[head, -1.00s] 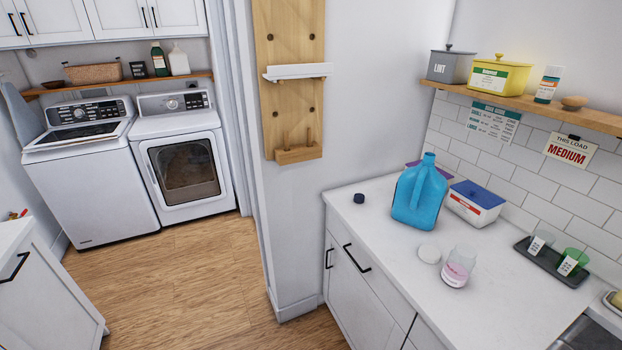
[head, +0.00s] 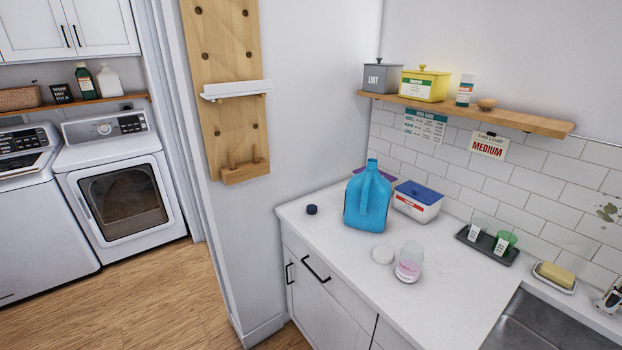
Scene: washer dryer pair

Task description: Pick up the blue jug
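The blue jug (head: 367,203) stands upright on the white counter (head: 340,256), toward its far left part. Its mouth is open at the top and its handle faces the camera. A small dark cap (head: 312,209) lies on the counter to the left of the jug. Neither of my grippers shows in the head view.
A white box with a blue lid (head: 417,200) stands right beside the jug, with a purple thing partly hidden behind. A white lid (head: 382,255) and a glass jar (head: 409,262) are in front. A tray with cups (head: 487,243), soap (head: 555,276) and sink (head: 540,325) lie right.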

